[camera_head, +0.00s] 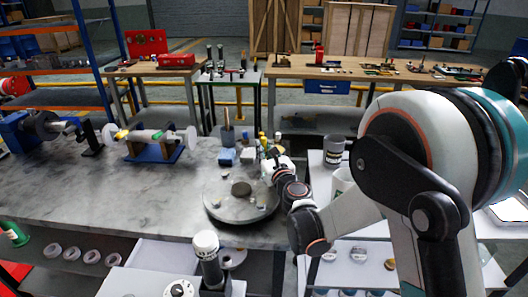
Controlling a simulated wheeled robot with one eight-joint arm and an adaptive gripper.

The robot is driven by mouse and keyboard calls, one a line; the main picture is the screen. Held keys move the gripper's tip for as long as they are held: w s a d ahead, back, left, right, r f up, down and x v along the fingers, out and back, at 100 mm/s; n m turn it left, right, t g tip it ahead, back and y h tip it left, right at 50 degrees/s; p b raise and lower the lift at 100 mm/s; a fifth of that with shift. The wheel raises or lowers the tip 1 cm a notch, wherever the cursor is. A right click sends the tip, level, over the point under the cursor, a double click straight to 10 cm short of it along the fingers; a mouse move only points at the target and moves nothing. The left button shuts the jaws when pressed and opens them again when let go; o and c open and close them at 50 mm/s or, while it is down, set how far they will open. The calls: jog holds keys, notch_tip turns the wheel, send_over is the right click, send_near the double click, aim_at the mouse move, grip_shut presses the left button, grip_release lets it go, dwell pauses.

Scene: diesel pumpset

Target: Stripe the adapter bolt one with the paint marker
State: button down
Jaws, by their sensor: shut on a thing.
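A round grey adapter plate (257,211) lies flat on the marble-look bench, with a dark hub (241,188) at its centre and several small bolt heads around it. Which one is bolt one, and whether any has a stripe, is too small to tell. My gripper (272,153) is at the back right of the plate, apart from its bolts. It is shut on a slim thing that looks like the paint marker, small and partly hidden by my wrist. Yellow-topped items (263,139) show close beside the fingers.
A dark cup with tools (227,136) and a blue block (227,157) stand behind the plate. A shaft on a blue stand (155,152) is to the left. A grey can (334,150) stands on the right. The bench's front left is clear.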

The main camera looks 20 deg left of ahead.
aim_at(265, 141)
jog(key=shift+r+p, duration=1)
jog(key=shift+r, duration=0.9)
jog(key=shift+f, duration=0.1)
